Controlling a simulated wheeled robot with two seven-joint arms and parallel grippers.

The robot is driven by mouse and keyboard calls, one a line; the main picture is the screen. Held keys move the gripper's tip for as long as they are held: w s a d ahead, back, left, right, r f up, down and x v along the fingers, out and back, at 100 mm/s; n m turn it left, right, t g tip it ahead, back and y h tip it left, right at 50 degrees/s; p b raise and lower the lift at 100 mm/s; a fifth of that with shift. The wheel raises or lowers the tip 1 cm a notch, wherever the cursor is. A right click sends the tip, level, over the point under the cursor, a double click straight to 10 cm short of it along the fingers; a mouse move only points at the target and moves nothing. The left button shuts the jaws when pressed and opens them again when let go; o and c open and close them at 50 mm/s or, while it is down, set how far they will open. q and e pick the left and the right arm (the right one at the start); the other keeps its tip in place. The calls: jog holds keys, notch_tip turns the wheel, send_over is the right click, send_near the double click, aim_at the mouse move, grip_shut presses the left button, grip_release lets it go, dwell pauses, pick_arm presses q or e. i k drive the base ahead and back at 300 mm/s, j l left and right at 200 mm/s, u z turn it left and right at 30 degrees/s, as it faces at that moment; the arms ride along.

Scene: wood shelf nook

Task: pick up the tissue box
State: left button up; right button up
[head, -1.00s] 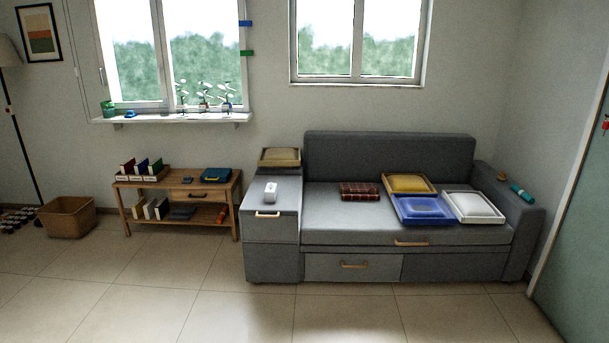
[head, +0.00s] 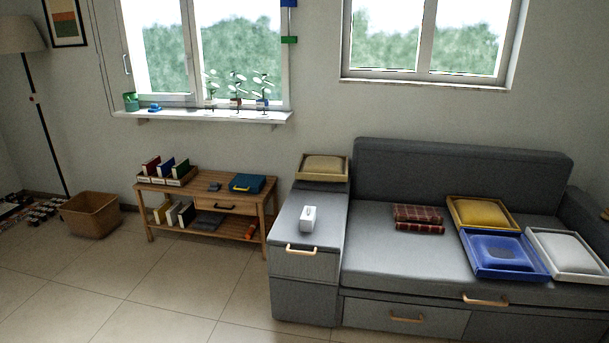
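A small white box with a darker mark on its front, which looks like the tissue box (head: 308,219), stands on the grey top of the drawer cabinet (head: 323,205) at the left end of the sofa. It sits near the middle of that top, in front of a tray with a beige cushion. Nothing touches it. Neither of my grippers is in the head view.
The grey sofa (head: 455,180) holds a folded plaid blanket (head: 418,218), a yellow-cushion tray (head: 483,212), a blue tray (head: 503,254) and a white tray (head: 566,252). A wooden shelf bench (head: 205,205) and a basket (head: 92,214) stand left. The tiled floor in front is clear.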

aim_at(308, 217)
jog(key=i+j, duration=0.15)
jog(key=i, duration=0.45)
jog(key=i+j+u, duration=0.1)
jog(key=i, duration=0.45)
jog(key=i+j+z, duration=0.65)
jog(key=j+z, duration=0.2)
jog(key=j, duration=0.15)
jog(key=i+j+z, duration=0.15)
jog(key=j+z, duration=0.5)
jog(key=j, duration=0.5)
jog(key=j+z, duration=0.4)
jog(key=j, duration=0.5)
